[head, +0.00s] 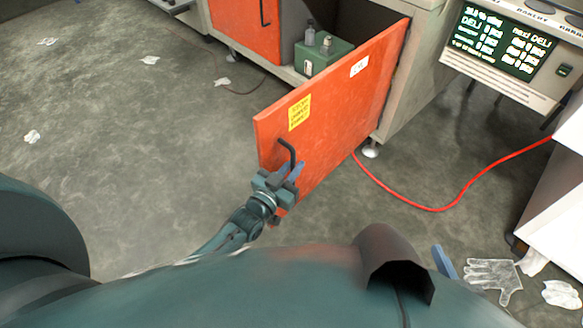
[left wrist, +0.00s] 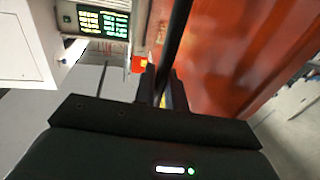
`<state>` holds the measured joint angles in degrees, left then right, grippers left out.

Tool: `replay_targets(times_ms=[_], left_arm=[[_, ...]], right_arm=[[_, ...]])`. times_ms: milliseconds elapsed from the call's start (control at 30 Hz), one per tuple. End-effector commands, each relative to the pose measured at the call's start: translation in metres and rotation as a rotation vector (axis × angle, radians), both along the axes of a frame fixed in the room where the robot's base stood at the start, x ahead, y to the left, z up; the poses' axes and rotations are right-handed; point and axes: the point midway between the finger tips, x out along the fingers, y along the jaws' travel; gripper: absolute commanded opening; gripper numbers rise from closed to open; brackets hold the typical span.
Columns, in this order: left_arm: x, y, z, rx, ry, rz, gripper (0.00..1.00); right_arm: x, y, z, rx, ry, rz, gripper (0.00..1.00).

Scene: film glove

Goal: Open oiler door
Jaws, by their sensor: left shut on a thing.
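The orange oiler door (head: 335,108) stands swung wide open from the grey cabinet, hinged on its right side. It bears a yellow label and a white label. Its black handle (head: 288,152) is near the free edge. My left gripper (head: 292,172) is shut on the handle; in the left wrist view the dark handle bar (left wrist: 176,40) runs up from between the fingers. The door (left wrist: 225,50) fills the right of that view. Inside the open cabinet a green box (head: 322,57) and a grey bottle (head: 310,36) show. My right gripper is not in view.
A second orange door (head: 245,28) is at the back left. A red hose (head: 435,208) lies on the floor right of the door. A clear glove (head: 494,276) and crumpled scraps lie on the floor. The floor at left is largely clear.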

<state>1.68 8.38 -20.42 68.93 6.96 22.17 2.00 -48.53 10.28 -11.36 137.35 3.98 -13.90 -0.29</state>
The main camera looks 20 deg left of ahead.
Motion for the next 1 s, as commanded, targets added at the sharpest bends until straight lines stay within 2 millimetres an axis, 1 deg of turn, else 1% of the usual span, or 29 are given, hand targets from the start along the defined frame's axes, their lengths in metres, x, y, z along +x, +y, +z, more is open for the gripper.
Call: replay_targets(times_ms=[433,467,667,900,1000], left_arm=[[0.0010,-0.0003,0.0008,-0.001,-0.002,0.000,0.00],[0.0010,-0.0003,0.0008,-0.001,-0.002,0.000,0.14],[0.0010,-0.0003,0.0006,0.000,-0.001,0.000,0.30],[-0.0001,0.0000,0.0002,0.000,0.000,0.000,0.30],[-0.0063,0.0021,0.0003,0.000,0.001,0.000,0.30]], right_arm=[[-0.0004,0.0003,0.0004,0.000,0.000,0.001,0.36],[-0.0004,0.0003,0.0003,0.001,0.000,0.001,0.36],[-0.0006,0.0005,0.0001,0.001,0.001,0.001,0.36],[-0.0007,0.0007,-0.0002,0.001,0.003,0.002,0.36],[-0.0009,0.0007,0.0005,0.001,0.006,0.002,0.36]])
